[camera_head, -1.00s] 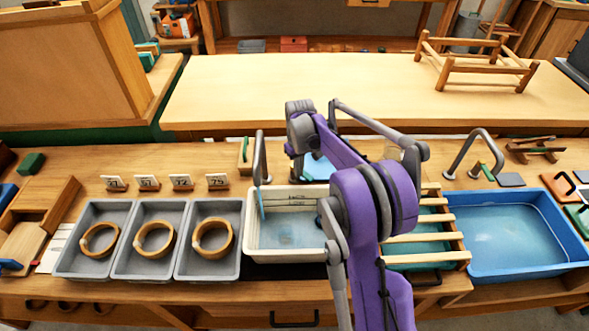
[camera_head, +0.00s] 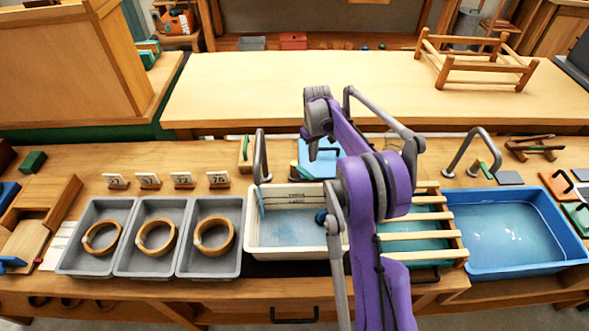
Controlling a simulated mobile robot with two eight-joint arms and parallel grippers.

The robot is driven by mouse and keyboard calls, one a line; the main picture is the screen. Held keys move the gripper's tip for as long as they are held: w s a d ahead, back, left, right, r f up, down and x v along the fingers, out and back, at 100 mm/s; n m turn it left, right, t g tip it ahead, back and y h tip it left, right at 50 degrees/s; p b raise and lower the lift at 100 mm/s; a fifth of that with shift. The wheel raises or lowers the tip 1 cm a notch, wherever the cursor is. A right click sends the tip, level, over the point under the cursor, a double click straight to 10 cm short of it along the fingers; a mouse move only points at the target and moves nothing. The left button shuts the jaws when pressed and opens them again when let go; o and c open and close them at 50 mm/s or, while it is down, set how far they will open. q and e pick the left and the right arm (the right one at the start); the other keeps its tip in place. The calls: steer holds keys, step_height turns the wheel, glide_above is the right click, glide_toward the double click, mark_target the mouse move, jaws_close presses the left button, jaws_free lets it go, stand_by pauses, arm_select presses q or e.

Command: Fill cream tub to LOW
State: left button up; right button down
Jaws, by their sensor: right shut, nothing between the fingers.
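The cream tub (camera_head: 252,238) stands at the middle of the bench, with pale blue water (camera_head: 290,232) in its bottom. Dark level marks (camera_head: 290,196) show on its back inner wall; their lettering is too small to read surely. A grey tap (camera_head: 260,158) stands behind its left part. A thin blue streak (camera_head: 261,202) shows below the spout; I cannot tell if it is running water. A small green-and-wood lever (camera_head: 294,170) stands right of the tap. My right gripper (camera_head: 318,153) is shut and empty, right of the lever and above the tub's back. My left gripper is out of view.
Several number cards stand behind grey trays (camera_head: 213,268) holding wooden rings (camera_head: 212,236). A slatted rack (camera_head: 420,216) and a blue basin (camera_head: 575,252) with its own tap (camera_head: 470,150) are at right. A blue object (camera_head: 322,165) lies behind the tub. My right arm hides the tub's right side.

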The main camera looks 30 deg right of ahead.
steer(key=shift+f, duration=0.1)
steer(key=shift+f+b, duration=1.2)
steer(key=shift+f, duration=0.75)
stand_by(6.0)
